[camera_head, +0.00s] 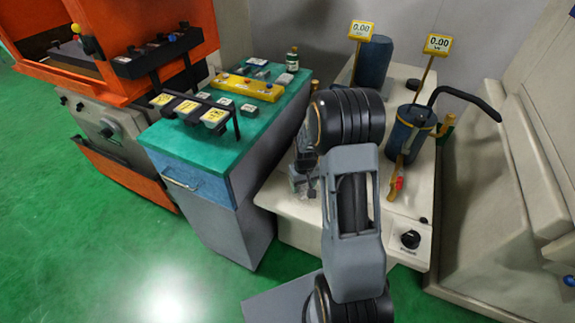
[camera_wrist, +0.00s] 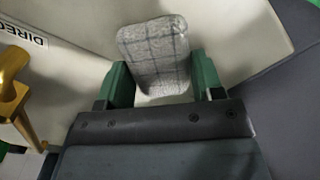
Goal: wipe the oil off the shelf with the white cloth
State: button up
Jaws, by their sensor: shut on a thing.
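The white cloth (camera_wrist: 155,48), pale with grey check lines, shows in the wrist view between the two green fingers of my gripper (camera_wrist: 163,78). My gripper is shut on it, and the cloth stands out beyond the fingers in front of a cream surface (camera_wrist: 250,35). Whether the cloth touches that surface I cannot tell. In the head view my arm covers much of the cream unit (camera_head: 290,222), and the cloth cannot be made out there. I see no clear oil patch in either view, and which surface is the shelf I cannot tell for certain.
On the cream unit stand two dark blue cylinders (camera_head: 374,62) (camera_head: 404,140) with yellow 0.00 displays, a black hose (camera_head: 465,92) and a black knob (camera_head: 410,239). A teal-topped cabinet (camera_head: 255,125) with small items stands left. The green floor (camera_head: 90,230) is clear at front left.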

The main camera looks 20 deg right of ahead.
jog(key=shift+d+r+p, duration=0.25)
jog(key=shift+r+p, duration=0.3)
jog(key=shift+r, duration=0.35)
jog(key=shift+s+r+p, duration=0.1)
jog(key=shift+r+p, duration=1.2)
jog(key=shift+r, duration=0.6)
